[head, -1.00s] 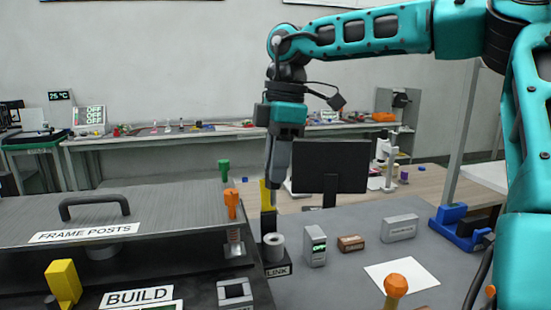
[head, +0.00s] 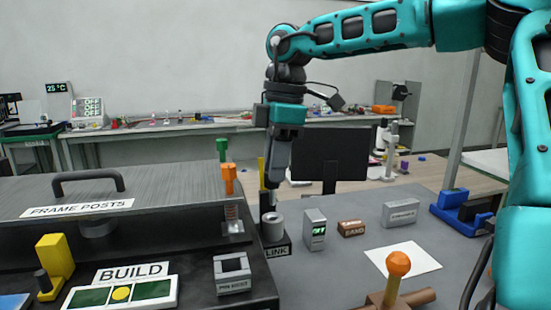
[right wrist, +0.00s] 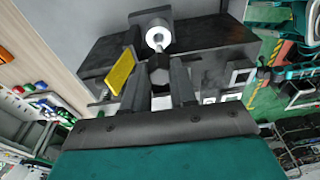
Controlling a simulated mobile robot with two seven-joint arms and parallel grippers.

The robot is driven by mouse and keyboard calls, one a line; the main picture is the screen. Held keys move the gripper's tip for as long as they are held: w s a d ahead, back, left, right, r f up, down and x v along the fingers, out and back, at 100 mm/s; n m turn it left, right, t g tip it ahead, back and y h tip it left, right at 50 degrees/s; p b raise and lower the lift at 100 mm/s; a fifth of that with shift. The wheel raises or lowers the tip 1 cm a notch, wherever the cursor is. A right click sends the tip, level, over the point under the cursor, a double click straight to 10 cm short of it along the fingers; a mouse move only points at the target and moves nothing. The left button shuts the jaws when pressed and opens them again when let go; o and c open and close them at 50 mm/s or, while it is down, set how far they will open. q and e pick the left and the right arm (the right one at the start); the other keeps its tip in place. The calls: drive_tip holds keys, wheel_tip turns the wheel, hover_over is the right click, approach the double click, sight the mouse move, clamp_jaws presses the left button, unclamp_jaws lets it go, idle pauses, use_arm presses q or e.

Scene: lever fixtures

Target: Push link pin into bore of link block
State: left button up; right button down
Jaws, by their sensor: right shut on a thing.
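My right gripper (head: 270,202) points down over the link block (head: 272,226), a grey cylinder on a black base marked LINK. In the right wrist view its two fingers (right wrist: 158,92) are shut on the link pin, whose dark head (right wrist: 158,72) shows between them. The pin's pale end lines up with the bore of the cylinder (right wrist: 156,22). I cannot tell how deep it sits. My left gripper is not in view.
A yellow upright plate (right wrist: 120,72) stands close beside the gripper. An orange-topped post (head: 229,180) and the FRAME POSTS fixture (head: 150,198) are to the left. A grey box (head: 314,230) and a brown block (head: 351,228) stand to the right.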

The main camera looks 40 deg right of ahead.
sight(276, 187)
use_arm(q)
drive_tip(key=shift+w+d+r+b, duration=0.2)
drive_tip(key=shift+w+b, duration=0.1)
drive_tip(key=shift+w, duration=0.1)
use_arm(e)
drive_tip(key=shift+f, duration=0.7)
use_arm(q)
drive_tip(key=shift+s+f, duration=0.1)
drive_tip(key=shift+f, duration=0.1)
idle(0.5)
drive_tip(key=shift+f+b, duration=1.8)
use_arm(e)
drive_tip(key=shift+f, duration=2.35)
drive_tip(key=c, duration=0.8)
unclamp_jaws()
drive_tip(key=shift+r, duration=0.65)
use_arm(q)
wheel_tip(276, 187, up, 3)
drive_tip(key=p, duration=0.2)
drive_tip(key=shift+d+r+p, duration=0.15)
drive_tip(key=shift+p, duration=0.2)
use_arm(e)
drive_tip(key=r, duration=0.4)
drive_tip(key=d+r, duration=0.1)
drive_tip(key=r, duration=0.2)
drive_tip(key=s+r, duration=0.1)
drive_tip(key=r, duration=0.3)
drive_tip(key=shift+d+r, duration=0.2)
drive_tip(key=shift+r, duration=0.1)
